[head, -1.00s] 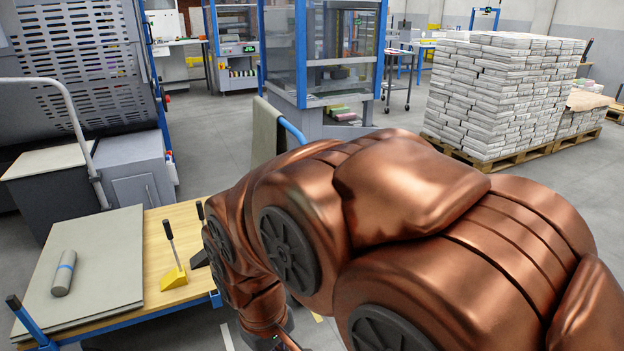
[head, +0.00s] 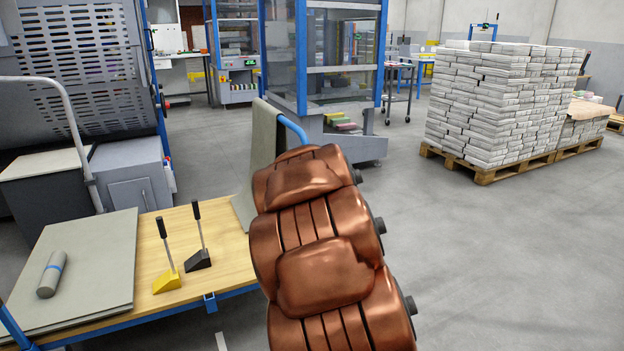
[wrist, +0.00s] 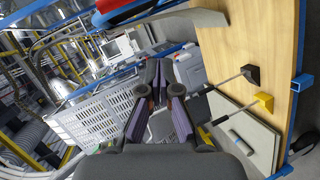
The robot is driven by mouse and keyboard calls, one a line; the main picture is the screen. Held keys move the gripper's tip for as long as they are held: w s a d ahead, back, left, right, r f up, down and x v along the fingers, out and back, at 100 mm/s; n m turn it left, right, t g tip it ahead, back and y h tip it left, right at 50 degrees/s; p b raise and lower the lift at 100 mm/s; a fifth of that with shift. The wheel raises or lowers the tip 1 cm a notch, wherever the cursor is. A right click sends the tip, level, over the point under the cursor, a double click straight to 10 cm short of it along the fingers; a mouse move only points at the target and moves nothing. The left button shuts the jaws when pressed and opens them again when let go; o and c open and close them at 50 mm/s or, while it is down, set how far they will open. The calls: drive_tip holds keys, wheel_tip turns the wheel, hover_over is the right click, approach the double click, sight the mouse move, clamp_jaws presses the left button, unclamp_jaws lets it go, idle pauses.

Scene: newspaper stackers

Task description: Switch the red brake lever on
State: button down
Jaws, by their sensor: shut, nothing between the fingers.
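In the wrist view a red shape (wrist: 122,13) with a dark underside is cut off by the top edge. It may be the red brake lever, but I cannot tell its position. No red lever shows in the head view, where my arm covers part of the table. A yellow-based lever (head: 167,281) and a black-based lever (head: 198,260) stand on the table with dark grips up. My gripper (wrist: 159,73) is shut and empty, apart from all the levers. It is hidden in the head view.
The wooden table (head: 226,262) has a blue frame. A grey board (head: 100,270) with a grey roll (head: 50,275) lies at its left. A grey-green panel (head: 265,140) stands at its far end. Stacked newspapers (head: 495,100) stand on a pallet (head: 485,175).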

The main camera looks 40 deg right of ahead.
drive_tip(key=d+n+t, duration=0.1)
drive_tip(key=w+d+n+t+b, duration=0.1)
drive_tip(key=d+n+t, duration=0.1)
drive_tip(key=d+n+t+y+b, duration=0.1)
drive_tip(key=n, duration=0.1)
drive_tip(key=shift+w+d+f+t, duration=0.3)
drive_tip(key=shift+w+d+f, duration=0.05)
drive_tip(key=shift+w+f, duration=0.05)
drive_tip(key=w+d+b, duration=0.2)
drive_tip(key=w+d, duration=0.5)
drive_tip(key=w, duration=0.1)
drive_tip(key=shift+w+d, duration=0.3)
drive_tip(key=shift+w, duration=0.1)
idle(0.3)
drive_tip(key=shift+d+r, duration=0.1)
drive_tip(key=shift+r, duration=0.05)
idle(0.4)
